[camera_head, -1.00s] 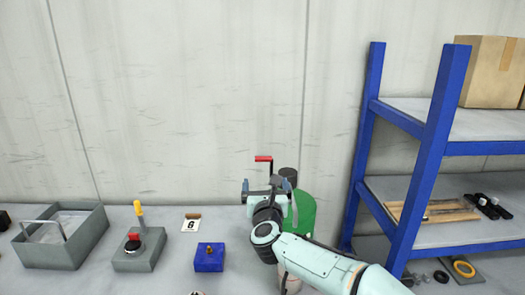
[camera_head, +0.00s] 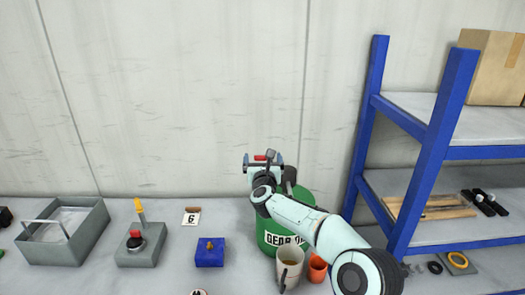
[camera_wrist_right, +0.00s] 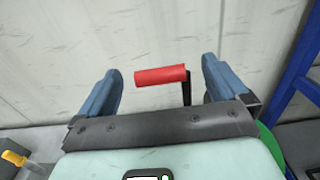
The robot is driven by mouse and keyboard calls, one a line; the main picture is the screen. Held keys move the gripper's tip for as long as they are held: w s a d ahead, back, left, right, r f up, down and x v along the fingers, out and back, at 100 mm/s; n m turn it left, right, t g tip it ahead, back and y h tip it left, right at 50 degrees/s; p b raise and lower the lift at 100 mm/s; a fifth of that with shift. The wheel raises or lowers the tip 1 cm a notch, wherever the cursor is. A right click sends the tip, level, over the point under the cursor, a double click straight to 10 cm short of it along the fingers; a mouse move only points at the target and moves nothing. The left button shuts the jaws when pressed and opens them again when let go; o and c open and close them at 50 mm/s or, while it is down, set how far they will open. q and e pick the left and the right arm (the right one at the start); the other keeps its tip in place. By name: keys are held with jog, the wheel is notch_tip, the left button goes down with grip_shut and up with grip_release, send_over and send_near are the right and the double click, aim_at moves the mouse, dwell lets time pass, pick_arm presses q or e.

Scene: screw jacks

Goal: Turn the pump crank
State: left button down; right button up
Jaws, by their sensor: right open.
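The pump crank's red handle (camera_wrist_right: 160,75) lies level between the fingers of my right gripper (camera_wrist_right: 160,88) in the right wrist view, with a gap on each side. A black crank arm (camera_wrist_right: 187,90) drops from its right end. In the head view the red handle (camera_head: 260,158) shows just between the fingertips of my right gripper (camera_head: 263,160), which is open. The crank sits above a green gear oil drum (camera_head: 285,240), partly hidden by my arm. My left gripper is not in view.
A blue box (camera_head: 209,254), a grey control box (camera_head: 141,247) and a grey bin (camera_head: 62,235) are on the left. A blue shelf rack (camera_head: 428,150) stands close on the right.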

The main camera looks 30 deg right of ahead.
jog(key=shift+p+x, duration=0.3)
jog(key=shift+x, duration=0.65)
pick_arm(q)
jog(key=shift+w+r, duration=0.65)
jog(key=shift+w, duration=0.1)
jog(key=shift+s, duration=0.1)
pick_arm(e)
jog(key=shift+s, duration=0.1)
jog(key=c, duration=1.4)
jog(key=shift+w+d+g+y+p, duration=0.3)
jog(key=shift+w+g+y, duration=0.1)
jog(key=shift+g, duration=0.2)
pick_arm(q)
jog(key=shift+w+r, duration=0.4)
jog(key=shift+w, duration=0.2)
pick_arm(e)
jog(key=w+g+y, duration=0.1)
jog(key=w+d+g+y, duration=0.1)
jog(key=g, duration=0.1)
jog(key=shift+w+d+f, duration=0.15)
jog(key=shift+w+f, duration=0.05)
jog(key=shift+f, duration=0.2)
